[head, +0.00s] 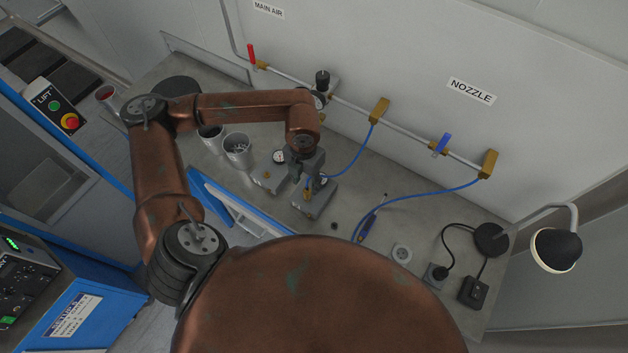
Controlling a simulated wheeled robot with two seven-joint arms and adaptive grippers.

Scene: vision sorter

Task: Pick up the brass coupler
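My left gripper (308,178) points down over a grey metal plate (318,206) on the bench. A small upright brass piece (307,193), likely the brass coupler, shows directly below and between the fingertips. The fingers partly cover it, and I cannot tell whether they touch it. Another small brass fitting (267,174) sits on a second grey plate (262,184) to the left. My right gripper is not in view.
Grey cups (237,150) stand left of the plates. A blue hose (354,162) hangs from the wall pipe close to the gripper. A lamp (555,250) stands at the far right.

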